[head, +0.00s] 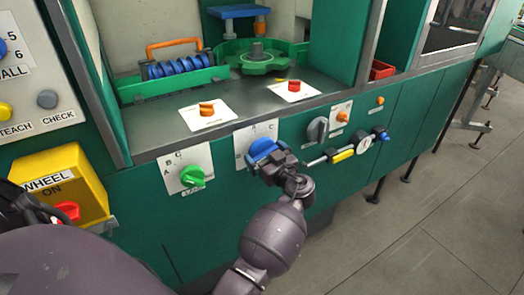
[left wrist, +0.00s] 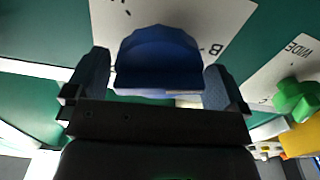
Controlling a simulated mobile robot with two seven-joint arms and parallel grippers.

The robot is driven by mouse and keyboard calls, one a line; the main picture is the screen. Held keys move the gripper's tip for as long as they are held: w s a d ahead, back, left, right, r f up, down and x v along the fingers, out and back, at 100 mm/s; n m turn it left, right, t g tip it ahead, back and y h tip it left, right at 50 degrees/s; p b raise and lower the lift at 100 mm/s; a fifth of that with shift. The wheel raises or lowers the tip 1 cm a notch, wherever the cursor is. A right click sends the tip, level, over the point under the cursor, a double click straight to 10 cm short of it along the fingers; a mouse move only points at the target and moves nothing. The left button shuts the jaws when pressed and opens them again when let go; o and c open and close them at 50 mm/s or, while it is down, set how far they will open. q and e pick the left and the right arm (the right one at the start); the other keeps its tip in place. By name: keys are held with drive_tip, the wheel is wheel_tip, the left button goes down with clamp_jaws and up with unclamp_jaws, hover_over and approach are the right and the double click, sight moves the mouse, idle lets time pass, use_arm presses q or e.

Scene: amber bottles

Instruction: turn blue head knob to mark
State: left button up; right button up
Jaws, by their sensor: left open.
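The blue knob (head: 262,147) sits on a white lettered plate (head: 243,138) on the green front panel of the machine. My left gripper (head: 268,158) is right in front of it. In the left wrist view the blue knob (left wrist: 160,58) lies between the two spread fingers of my left gripper (left wrist: 157,72), with a gap visible on each side. A letter B shows beside the knob on the plate there. The gripper covers the lower part of the plate in the head view, and the knob's pointing direction is hard to tell. My right gripper is not in view.
A green knob (head: 192,177) is left of the blue one. A dark grey knob (head: 318,130) and a gauge (head: 364,144) with a yellow-banded rod (head: 342,156) are close on the right. A yellow box (head: 62,180) juts out at left. Open floor (head: 440,215) lies at right.

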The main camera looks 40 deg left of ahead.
use_arm(q)
drive_tip(key=shift+a, duration=0.1)
idle(0.3)
drive_tip(key=c, duration=0.7)
drive_tip(key=shift+m, duration=0.3)
